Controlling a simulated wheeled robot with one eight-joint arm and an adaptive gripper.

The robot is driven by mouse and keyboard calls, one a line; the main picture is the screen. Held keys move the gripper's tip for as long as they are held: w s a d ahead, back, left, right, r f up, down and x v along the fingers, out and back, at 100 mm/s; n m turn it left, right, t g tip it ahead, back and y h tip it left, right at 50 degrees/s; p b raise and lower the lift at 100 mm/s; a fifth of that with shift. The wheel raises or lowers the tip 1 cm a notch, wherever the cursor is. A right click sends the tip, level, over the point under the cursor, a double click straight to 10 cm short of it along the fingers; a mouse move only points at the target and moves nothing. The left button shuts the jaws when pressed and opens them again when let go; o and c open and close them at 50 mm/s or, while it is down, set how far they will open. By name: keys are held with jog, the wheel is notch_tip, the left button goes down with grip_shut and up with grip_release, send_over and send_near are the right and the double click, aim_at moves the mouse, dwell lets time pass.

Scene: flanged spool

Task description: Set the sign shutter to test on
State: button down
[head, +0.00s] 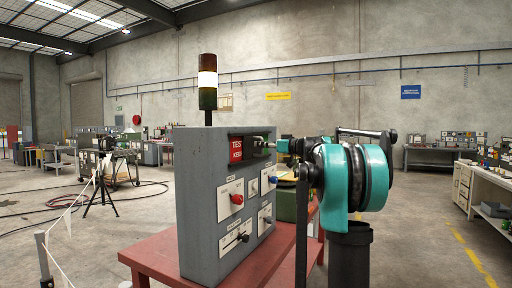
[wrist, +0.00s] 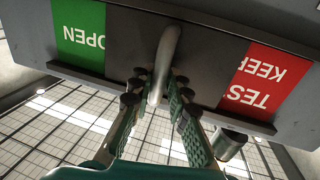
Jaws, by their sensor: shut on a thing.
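The sign on the grey control box has a red face (head: 236,149) lettered TEST and KEEP, partly visible in the head view. In the wrist view, upside down, the red part (wrist: 265,80) shows at right and a green part (wrist: 80,35) lettered OPEN at left. The dark grey sliding shutter (wrist: 130,40) lies between them and covers the middle of the sign. A rounded metal handle (wrist: 166,55) stands out from the shutter. My gripper (wrist: 158,98) is shut on this handle, its pads on either side. In the head view my gripper (head: 272,147) reaches the box's upper right.
The grey box (head: 200,200) stands on a red table (head: 160,262). Its panel has a red knob (head: 237,199), a blue knob and black switches below the sign. A stack light (head: 208,82) rises behind it. A tripod and benches stand farther back.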

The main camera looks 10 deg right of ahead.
jog(key=w+d, duration=0.6)
jog(key=w, duration=0.2)
jog(key=shift+r, duration=0.15)
jog(key=c, duration=1.5)
grip_release()
jog(key=shift+w, duration=0.1)
jog(key=shift+c, duration=0.2)
jog(key=v, duration=1.2)
jog(key=shift+f, duration=0.2)
